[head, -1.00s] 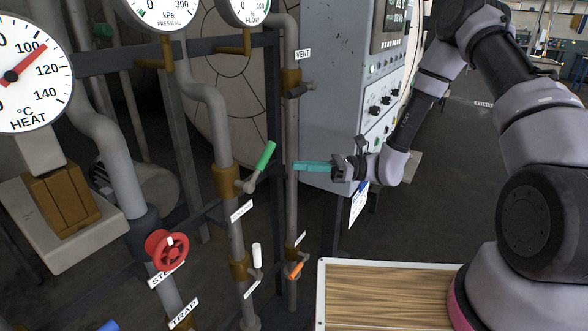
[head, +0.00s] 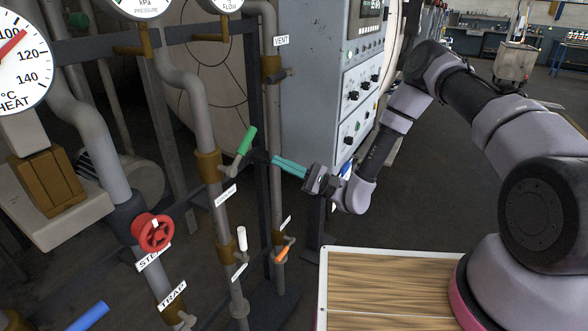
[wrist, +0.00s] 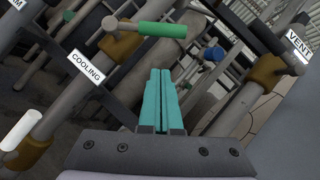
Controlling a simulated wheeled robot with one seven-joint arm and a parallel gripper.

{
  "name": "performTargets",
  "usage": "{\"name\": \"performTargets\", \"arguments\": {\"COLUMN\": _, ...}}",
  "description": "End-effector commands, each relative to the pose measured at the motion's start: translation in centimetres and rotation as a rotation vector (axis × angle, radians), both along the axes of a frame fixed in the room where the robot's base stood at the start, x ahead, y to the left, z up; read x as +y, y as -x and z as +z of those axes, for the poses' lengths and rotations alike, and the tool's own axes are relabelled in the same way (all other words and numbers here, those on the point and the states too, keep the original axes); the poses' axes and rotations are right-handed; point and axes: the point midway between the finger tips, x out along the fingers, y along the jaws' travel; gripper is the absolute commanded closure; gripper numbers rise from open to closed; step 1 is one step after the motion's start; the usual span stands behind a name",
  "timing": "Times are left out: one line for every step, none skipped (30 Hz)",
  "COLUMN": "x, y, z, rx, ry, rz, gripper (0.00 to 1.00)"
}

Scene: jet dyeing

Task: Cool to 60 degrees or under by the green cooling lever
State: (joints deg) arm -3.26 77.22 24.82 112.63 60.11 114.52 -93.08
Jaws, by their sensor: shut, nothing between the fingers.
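The green cooling lever (head: 246,141) sits on a brass valve on a vertical pipe and slants up to the right. In the wrist view its green handle (wrist: 162,30) lies just beyond my fingertips, beside the COOLING label (wrist: 86,67). My gripper (head: 274,160) has its teal fingers shut together with nothing between them. It points left toward the lever, slightly to its right, with a small gap seen in the head view. The heat dial (head: 22,62) is cut off at the left edge. Its red needle points near 100.
A red STEAM handwheel (head: 153,233), a white lever (head: 242,238), an orange lever (head: 282,254) and a blue lever (head: 88,317) are lower on the pipes. The VENT pipe (head: 274,110) stands close behind my fingers. A grey control cabinet (head: 312,80) stands behind.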

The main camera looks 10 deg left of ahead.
Motion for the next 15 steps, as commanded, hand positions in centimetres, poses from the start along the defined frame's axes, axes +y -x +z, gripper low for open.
{"name": "performTargets", "arguments": {"x": 1.2, "y": 0.2, "z": 0.6, "rx": -0.004, "ry": 0.000, "rz": 0.006, "gripper": 1.00}}
{"name": "performTargets", "arguments": {"x": 1.7, "y": 0.1, "z": 0.9, "rx": -0.004, "ry": 0.000, "rz": 0.004, "gripper": 1.00}}
{"name": "performTargets", "arguments": {"x": 2.5, "y": 0.1, "z": 1.2, "rx": -0.005, "ry": 0.000, "rz": 0.005, "gripper": 1.00}}
{"name": "performTargets", "arguments": {"x": 3.0, "y": 0.1, "z": 1.5, "rx": -0.004, "ry": 0.000, "rz": 0.003, "gripper": 1.00}}
{"name": "performTargets", "arguments": {"x": 3.5, "y": 0.1, "z": 1.7, "rx": -0.004, "ry": 0.000, "rz": 0.003, "gripper": 1.00}}
{"name": "performTargets", "arguments": {"x": 3.7, "y": 0.4, "z": 2.3, "rx": -0.003, "ry": 0.000, "rz": 0.003, "gripper": 1.00}}
{"name": "performTargets", "arguments": {"x": 3.9, "y": 0.6, "z": 2.7, "rx": -0.001, "ry": 0.001, "rz": 0.002, "gripper": 1.00}}
{"name": "performTargets", "arguments": {"x": 4.0, "y": 0.8, "z": 3.0, "rx": -0.001, "ry": 0.001, "rz": 0.002, "gripper": 1.00}}
{"name": "performTargets", "arguments": {"x": 4.2, "y": 1.1, "z": 3.5, "rx": -0.001, "ry": 0.001, "rz": 0.003, "gripper": 1.00}}
{"name": "performTargets", "arguments": {"x": 4.4, "y": 1.3, "z": 3.7, "rx": -0.001, "ry": 0.001, "rz": 0.003, "gripper": 1.00}}
{"name": "performTargets", "arguments": {"x": 4.5, "y": 1.4, "z": 3.9, "rx": -0.001, "ry": 0.001, "rz": 0.002, "gripper": 1.00}}
{"name": "performTargets", "arguments": {"x": 4.6, "y": 1.5, "z": 4.2, "rx": -0.001, "ry": 0.001, "rz": 0.000, "gripper": 1.00}}
{"name": "performTargets", "arguments": {"x": 4.7, "y": 1.6, "z": 4.4, "rx": -0.001, "ry": 0.001, "rz": 0.000, "gripper": 1.00}}
{"name": "performTargets", "arguments": {"x": 4.7, "y": 1.7, "z": 4.5, "rx": -0.001, "ry": 0.000, "rz": 0.000, "gripper": 1.00}}
{"name": "performTargets", "arguments": {"x": 4.8, "y": 1.8, "z": 4.6, "rx": -0.001, "ry": 0.001, "rz": -0.001, "gripper": 1.00}}
